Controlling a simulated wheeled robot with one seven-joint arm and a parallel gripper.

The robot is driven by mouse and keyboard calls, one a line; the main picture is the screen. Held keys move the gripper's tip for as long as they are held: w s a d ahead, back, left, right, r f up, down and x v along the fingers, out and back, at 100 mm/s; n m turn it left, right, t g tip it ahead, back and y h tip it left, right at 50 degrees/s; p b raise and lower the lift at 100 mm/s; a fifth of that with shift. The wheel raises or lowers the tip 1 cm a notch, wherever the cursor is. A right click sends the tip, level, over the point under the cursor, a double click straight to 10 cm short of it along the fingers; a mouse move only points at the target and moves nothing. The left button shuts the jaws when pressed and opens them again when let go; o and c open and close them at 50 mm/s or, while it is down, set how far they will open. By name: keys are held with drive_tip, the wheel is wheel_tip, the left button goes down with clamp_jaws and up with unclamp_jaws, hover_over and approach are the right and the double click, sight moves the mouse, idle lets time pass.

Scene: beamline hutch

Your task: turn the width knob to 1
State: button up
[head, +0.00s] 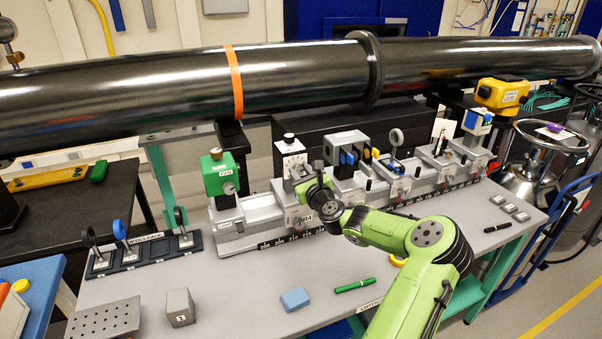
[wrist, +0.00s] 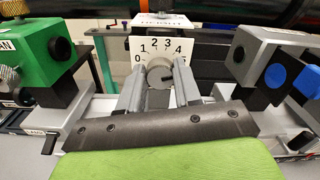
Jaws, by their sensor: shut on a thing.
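The width knob (wrist: 159,73) is a round grey knob at the foot of a white dial plate (wrist: 161,45). The plate carries numbers in an arc, with 0 at lower left, 1 at upper left and 2, 3, 4 following to the right. My gripper (wrist: 159,80) is shut on the knob, one finger on each side. I cannot read where the knob points. The label above the dial is too blurred to read surely. In the head view my gripper (head: 307,184) is at the front of the slit unit (head: 290,146), and my wrist hides the knob.
A green box (head: 219,172) stands close to the left of the slit unit, and grey mounts with blue parts (head: 347,160) stand close to the right on the same rail. A black pipe (head: 130,90) crosses above. A blue block (head: 295,299) and green pen (head: 354,286) lie in front.

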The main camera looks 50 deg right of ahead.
drive_tip(key=n+b, duration=0.1)
drive_tip(key=n, duration=0.4)
drive_tip(key=shift+n, duration=0.3)
drive_tip(key=n+b, duration=0.1)
drive_tip(key=n, duration=0.1)
drive_tip(key=n+b, duration=0.3)
drive_tip(key=n, duration=0.1)
drive_tip(key=shift+w+a+f, duration=0.1)
drive_tip(key=shift+f, duration=0.15)
drive_tip(key=n+b, duration=0.6)
drive_tip(key=shift+f+n, duration=0.15)
drive_tip(key=shift+n, duration=0.15)
drive_tip(key=n+b, duration=0.5)
drive_tip(key=shift+n, duration=0.3)
drive_tip(key=o, duration=1)
drive_tip(key=shift+o, duration=0.2)
